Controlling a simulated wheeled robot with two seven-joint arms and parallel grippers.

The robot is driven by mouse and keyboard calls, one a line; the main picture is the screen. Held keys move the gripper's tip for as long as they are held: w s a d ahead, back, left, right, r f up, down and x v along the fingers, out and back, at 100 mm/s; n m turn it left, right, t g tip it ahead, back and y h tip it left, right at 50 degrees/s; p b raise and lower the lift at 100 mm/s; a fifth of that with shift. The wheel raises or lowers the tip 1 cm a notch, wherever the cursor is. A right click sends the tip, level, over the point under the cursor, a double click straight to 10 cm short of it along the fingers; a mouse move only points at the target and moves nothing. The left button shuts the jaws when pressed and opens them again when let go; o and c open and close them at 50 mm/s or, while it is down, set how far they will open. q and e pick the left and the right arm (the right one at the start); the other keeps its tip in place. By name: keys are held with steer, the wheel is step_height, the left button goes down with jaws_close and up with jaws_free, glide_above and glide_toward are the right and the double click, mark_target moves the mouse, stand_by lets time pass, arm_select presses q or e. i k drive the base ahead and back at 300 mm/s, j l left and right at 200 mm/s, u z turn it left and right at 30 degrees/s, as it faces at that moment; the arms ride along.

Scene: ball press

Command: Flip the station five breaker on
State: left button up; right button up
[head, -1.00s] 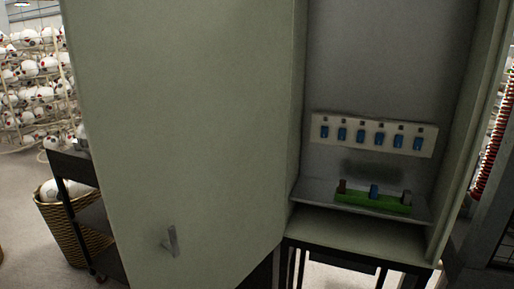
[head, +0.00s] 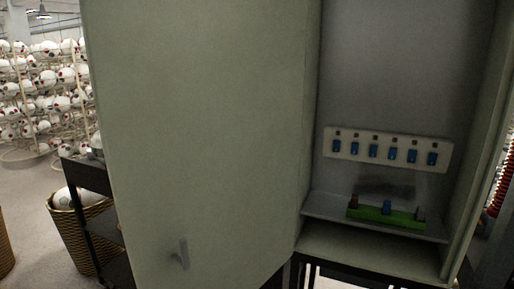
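A pale panel (head: 385,165) with a row of several blue breaker switches is fixed to the back wall inside an open grey-green cabinet (head: 400,80). The fifth blue switch from the left (head: 412,156) is near the right end of the row. The small marks above the switches are too small to read, and I cannot tell each switch's position. The cabinet door (head: 200,130) stands open on the left and has a small handle (head: 181,254). Neither of my grippers shows in the head view.
A green block (head: 386,215) with a blue switch-like part sits on the cabinet's inner ledge below the panel. A dark cart (head: 88,178), a wicker basket (head: 70,222) with balls and racks of white balls (head: 42,92) stand at the left. Grey floor shows there.

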mark_target(412, 153)
steer(key=j+z, duration=0.2)
steer(key=z, duration=0.6)
steer(key=j+z, duration=0.4)
steer(key=j, duration=0.3)
steer(key=j+z, duration=0.4)
steer(key=j, duration=0.3)
steer(key=k+j, duration=0.1)
steer(key=j, duration=0.75)
steer(key=k+j+z, duration=0.1)
steer(key=j, duration=0.3)
steer(key=l, duration=0.35)
steer(key=i+l, duration=0.15)
steer(key=l, duration=0.25)
